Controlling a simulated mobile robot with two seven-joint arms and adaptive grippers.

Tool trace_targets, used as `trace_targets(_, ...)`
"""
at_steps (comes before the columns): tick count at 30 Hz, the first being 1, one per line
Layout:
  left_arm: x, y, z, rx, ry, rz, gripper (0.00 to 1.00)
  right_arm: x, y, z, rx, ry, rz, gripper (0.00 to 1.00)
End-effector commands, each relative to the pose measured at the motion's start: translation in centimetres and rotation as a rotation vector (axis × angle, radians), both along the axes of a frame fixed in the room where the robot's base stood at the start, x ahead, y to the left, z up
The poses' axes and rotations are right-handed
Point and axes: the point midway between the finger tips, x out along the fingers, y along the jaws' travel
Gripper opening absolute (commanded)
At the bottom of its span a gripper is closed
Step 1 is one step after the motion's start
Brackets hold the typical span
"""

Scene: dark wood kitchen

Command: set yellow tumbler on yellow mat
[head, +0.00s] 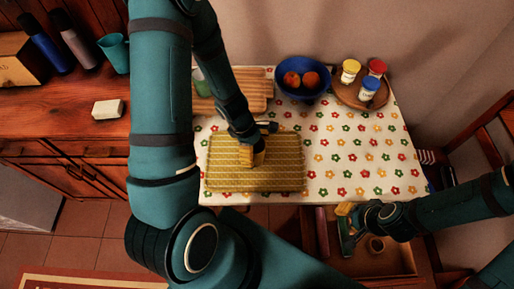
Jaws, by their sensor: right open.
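The yellow mat (285,175), woven with stripes, lies flat on the flowered tablecloth near the table's front edge. My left gripper (252,157) is over the middle of the mat, pointing down. Yellow shows at its tips; I cannot tell whether this is the yellow tumbler or part of the gripper, and no tumbler is clear elsewhere. Its jaws are too small and covered to judge. My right gripper (345,226) is open and empty in front of the table, over an open drawer, with a yellow patch on one finger.
A wooden board (252,88) with a greenish glass (199,82), a blue bowl (303,92) of fruit, and a round tray (346,98) of lidded jars stand at the back. The cloth's right side is clear. My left arm hides the table's left edge.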

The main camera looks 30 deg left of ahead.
Motion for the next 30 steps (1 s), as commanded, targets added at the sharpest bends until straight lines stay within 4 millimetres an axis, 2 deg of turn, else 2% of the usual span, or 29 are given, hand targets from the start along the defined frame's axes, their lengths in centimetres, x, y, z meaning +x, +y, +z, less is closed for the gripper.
trace_targets(8,0.0,0.0,0.2,0.000,0.000,0.000,1.00,0.0,0.0,0.2,0.000,-0.001,0.000,0.40)
trace_targets(11,0.0,0.1,0.8,0.000,-0.001,-0.001,1.00,0.2,0.0,0.6,0.000,-0.003,-0.002,0.40)
trace_targets(24,-0.4,3.1,8.9,0.001,-0.003,0.000,1.00,1.2,-0.2,4.5,-0.005,-0.027,-0.021,0.40)
trace_targets(30,-0.6,4.0,11.0,0.000,-0.001,-0.001,1.00,1.1,-0.3,5.5,-0.003,-0.027,-0.021,0.40)
